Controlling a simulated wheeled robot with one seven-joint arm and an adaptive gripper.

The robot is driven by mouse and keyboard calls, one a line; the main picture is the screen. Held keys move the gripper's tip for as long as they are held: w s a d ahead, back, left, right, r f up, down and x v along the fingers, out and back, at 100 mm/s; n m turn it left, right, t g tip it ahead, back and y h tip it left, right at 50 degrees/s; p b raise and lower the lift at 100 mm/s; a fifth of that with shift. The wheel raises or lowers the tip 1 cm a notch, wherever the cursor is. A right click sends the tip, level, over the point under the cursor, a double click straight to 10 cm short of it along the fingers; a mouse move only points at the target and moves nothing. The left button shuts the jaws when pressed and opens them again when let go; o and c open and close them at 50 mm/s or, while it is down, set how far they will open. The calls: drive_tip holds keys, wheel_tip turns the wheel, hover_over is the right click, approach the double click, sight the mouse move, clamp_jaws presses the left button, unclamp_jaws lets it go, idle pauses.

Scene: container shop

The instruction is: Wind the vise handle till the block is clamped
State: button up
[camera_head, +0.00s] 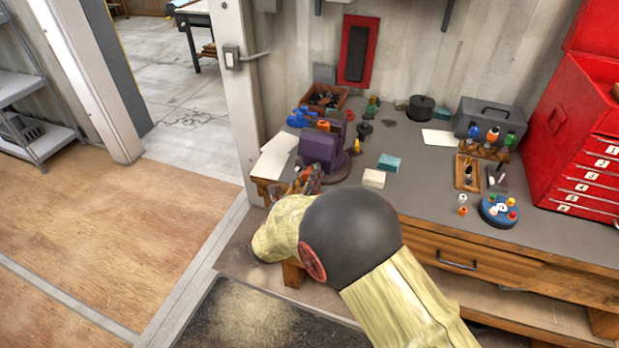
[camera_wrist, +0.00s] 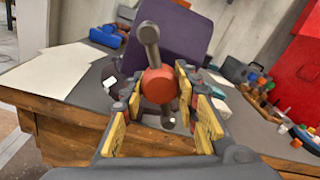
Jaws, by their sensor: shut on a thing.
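The purple vise (camera_head: 318,148) stands at the left end of the workbench, and its front jaw (camera_wrist: 195,38) fills the top middle of the wrist view. The vise handle (camera_wrist: 149,42) is a grey bar with knobbed ends, running near upright through a red-orange hub (camera_wrist: 159,84). My gripper (camera_head: 308,181) reaches the front of the vise. In the wrist view my gripper (camera_wrist: 160,98) has its yellow-padded fingers on both sides of the hub and is shut on the handle there. No block shows between the jaws; the vise body hides that space in the wrist view.
White paper (camera_head: 275,156) lies left of the vise. A cream block (camera_head: 374,178) and a teal block (camera_head: 389,162) lie to its right. A grey toolbox (camera_head: 488,118), a blue round holder (camera_head: 499,210) and a red tool chest (camera_head: 580,130) stand farther right.

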drive_tip(key=m, duration=0.1)
drive_tip(key=m+b, duration=0.2)
drive_tip(key=shift+a+f+m, duration=0.1)
drive_tip(key=shift+f+m, duration=0.15)
drive_tip(key=shift+m, duration=0.05)
drive_tip(key=m+b, duration=0.3)
drive_tip(key=shift+f, duration=0.1)
drive_tip(key=m+b, duration=0.4)
drive_tip(key=b, duration=0.1)
drive_tip(key=shift+a+m+y, duration=0.1)
drive_tip(key=shift+m+y, duration=0.2)
drive_tip(key=m+b, duration=0.2)
drive_tip(key=b, duration=0.1)
drive_tip(key=shift+m, duration=0.3)
drive_tip(key=o, duration=1.1)
drive_tip(key=shift+r, duration=0.25)
drive_tip(key=shift+o, duration=0.3)
drive_tip(key=shift+r, duration=0.1)
